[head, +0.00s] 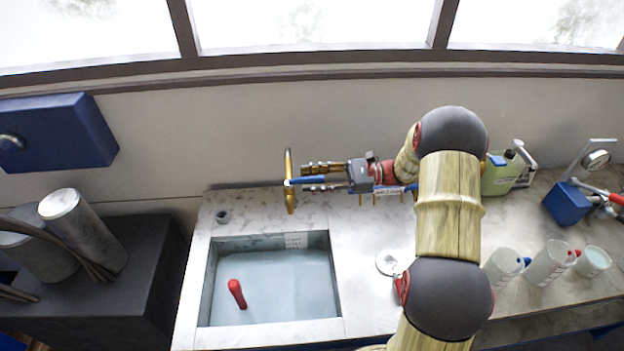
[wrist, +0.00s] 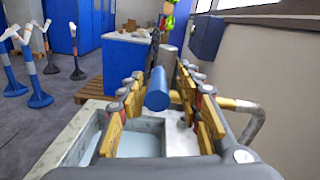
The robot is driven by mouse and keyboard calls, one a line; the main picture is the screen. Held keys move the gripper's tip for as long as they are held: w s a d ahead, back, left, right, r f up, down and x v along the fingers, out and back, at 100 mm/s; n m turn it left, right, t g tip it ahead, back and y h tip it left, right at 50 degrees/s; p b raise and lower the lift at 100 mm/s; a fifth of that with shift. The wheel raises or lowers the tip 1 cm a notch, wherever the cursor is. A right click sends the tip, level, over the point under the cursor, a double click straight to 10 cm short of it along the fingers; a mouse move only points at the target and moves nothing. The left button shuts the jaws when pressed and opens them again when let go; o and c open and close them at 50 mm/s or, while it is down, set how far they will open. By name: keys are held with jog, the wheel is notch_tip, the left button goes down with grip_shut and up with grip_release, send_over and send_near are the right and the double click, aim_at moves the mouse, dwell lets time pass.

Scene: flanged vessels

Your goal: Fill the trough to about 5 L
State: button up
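The trough (head: 205,270) is a square basin sunk in the marble counter, holding pale blue water (head: 285,285). A red upright peg (head: 237,293) stands in the water. A brass tap (head: 290,195) rises behind the trough, with a blue lever (head: 305,181) pointing right. My gripper (head: 306,178) is open, pointing left, with its fingers on either side of the lever. In the wrist view, the blue lever end (wrist: 157,90) shows between the spread yellow finger pads. I cannot tell whether they touch it. The trough (wrist: 75,150) shows lower left. No stream is visible.
Several cups (head: 548,263) stand on the counter at right, with a green jug (head: 500,175) and a blue gauge device (head: 567,203) behind. A white label (head: 295,240) is on the trough's back wall. A blue wall box (head: 55,133) hangs at left above metal cylinders (head: 82,230).

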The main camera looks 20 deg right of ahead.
jog(key=v, duration=1.2)
dwell(0.3)
